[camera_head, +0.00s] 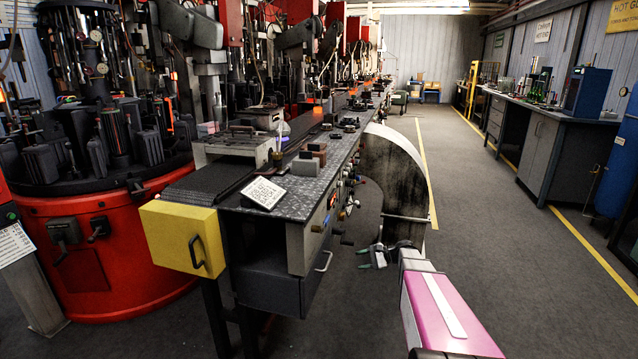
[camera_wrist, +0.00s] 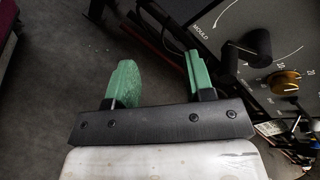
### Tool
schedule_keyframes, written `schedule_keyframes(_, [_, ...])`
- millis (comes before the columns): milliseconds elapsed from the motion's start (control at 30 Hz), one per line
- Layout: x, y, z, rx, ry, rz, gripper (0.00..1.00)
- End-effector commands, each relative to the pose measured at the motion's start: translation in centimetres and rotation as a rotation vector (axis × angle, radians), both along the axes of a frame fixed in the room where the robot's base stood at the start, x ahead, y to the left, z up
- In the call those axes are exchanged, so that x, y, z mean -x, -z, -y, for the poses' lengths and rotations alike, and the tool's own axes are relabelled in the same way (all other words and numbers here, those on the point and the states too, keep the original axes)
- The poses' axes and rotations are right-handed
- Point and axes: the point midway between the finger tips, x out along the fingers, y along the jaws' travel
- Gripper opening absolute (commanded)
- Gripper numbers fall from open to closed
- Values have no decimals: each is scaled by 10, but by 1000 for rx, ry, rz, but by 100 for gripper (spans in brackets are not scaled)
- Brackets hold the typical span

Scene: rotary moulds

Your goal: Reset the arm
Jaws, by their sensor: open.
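My gripper (camera_head: 371,256) is at the end of my arm, in front of the right side of the long machine bench (camera_head: 300,245). In the wrist view my gripper (camera_wrist: 158,80) shows two green fingers spread well apart with nothing between them. Grey floor shows behind the fingers. To their right in the wrist view is a dark control panel (camera_wrist: 225,25) marked MOULD, with a black knob (camera_wrist: 247,48) and a brass-coloured knob (camera_wrist: 284,83). The gripper looks apart from the panel.
A large red rotary machine (camera_head: 110,255) stands at the left. A yellow box (camera_head: 182,238) with a handle is on the bench's near end. A curved grey guard (camera_head: 392,180) stands behind my gripper. The aisle floor (camera_head: 500,235) to the right is clear, up to a workbench (camera_head: 545,140).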

Motion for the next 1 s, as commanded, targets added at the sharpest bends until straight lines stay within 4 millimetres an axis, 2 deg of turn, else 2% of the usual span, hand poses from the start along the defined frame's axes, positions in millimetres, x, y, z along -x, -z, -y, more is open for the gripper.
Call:
schedule_keyframes(33, [26, -3, -16, 81, -42, 14, 48])
schedule_keyframes(200, [89, 4, -43, 387, -207, 78, 48])
schedule_keyframes(367, [147, 3, -51, 676, -387, 161, 48])
schedule_keyframes(500, [191, -4, -46, 913, -553, 242, 48])
schedule_keyframes(600, [212, -12, -40, 1051, -658, 292, 48])
schedule_keyframes(700, [225, -19, -34, 1149, -735, 331, 48])
schedule_keyframes(1000, [232, -24, -28, 1230, -800, 362, 48])
